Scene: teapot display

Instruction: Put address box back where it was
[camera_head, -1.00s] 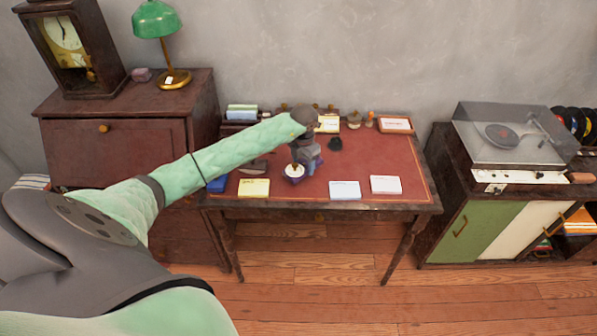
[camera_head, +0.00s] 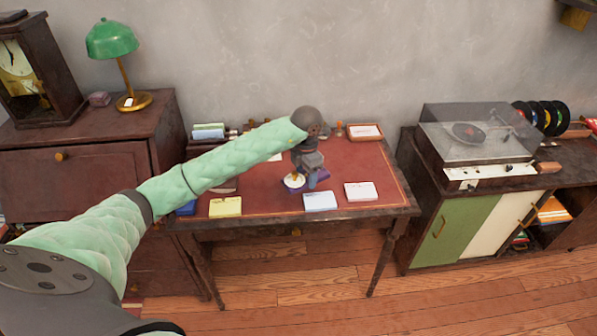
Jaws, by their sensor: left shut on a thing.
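My left gripper (camera_head: 304,180) is low over the middle of the red-topped desk (camera_head: 255,192), pointing down. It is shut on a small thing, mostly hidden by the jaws. A white round piece with a yellow spot (camera_head: 293,182) shows at its left side and a purple edge (camera_head: 321,175) at its right. I cannot tell whether this is the address box, or whether it touches the desk. A wooden box with a white card (camera_head: 365,132) stands at the desk's back right. A holder with blue and green cards (camera_head: 208,132) stands at the back left. My right gripper is out of view.
A yellow note pad (camera_head: 225,207), a pale blue card stack (camera_head: 320,201) and a white card stack (camera_head: 360,191) lie along the front edge. My left forearm hides part of the desk's left and back. A record player (camera_head: 478,135) stands farther right.

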